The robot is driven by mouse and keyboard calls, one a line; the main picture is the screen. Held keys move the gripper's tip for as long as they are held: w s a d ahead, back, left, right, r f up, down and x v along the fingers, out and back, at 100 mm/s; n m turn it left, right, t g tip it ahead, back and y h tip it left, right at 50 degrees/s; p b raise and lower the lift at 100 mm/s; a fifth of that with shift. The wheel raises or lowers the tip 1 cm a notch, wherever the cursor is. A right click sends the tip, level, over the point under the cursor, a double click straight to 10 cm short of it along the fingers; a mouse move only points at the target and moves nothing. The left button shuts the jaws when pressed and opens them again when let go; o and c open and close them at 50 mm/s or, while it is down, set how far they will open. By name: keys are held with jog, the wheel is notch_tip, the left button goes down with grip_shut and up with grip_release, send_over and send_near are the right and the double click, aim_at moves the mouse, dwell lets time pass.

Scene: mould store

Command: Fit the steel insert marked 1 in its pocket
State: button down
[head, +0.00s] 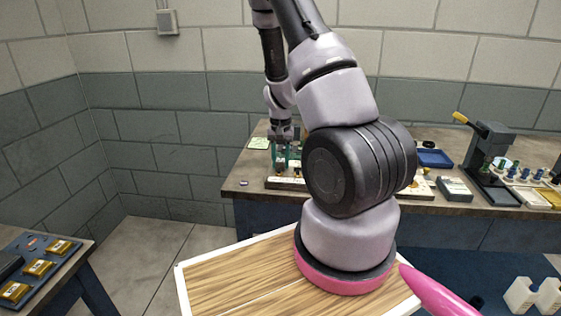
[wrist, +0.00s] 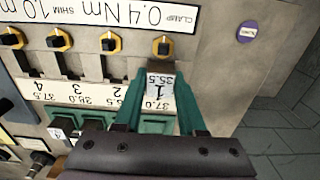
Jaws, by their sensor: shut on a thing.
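The steel insert marked 1 (wrist: 160,88), with a white label also reading 35.5, is between the green fingertips of my gripper (wrist: 160,98) in the wrist view. My gripper is shut on it. The insert is at the right end of the pale fixture (wrist: 92,68), in line with the rightmost clamp knob (wrist: 162,47). I cannot tell whether it is above its pocket or inside it; the insert and fingers hide that pocket. In the head view my gripper (head: 281,160) is over the fixture (head: 285,184) on the bench; the insert is too small to make out there.
Dark slots with yellow-and-black clamp knobs (wrist: 59,40) lie to the left. A block marked 4 (wrist: 62,130) is at lower left. A purple round tag (wrist: 246,32) lies on the bench (wrist: 222,75), clear near its edge. A lever press (head: 490,155) stands at right.

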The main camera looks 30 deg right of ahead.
jog(key=shift+f, duration=0.3)
dwell(3.0)
jog(key=shift+r, duration=0.3)
dwell(0.5)
grip_release()
dwell(0.3)
jog(key=shift+r, duration=3.75)
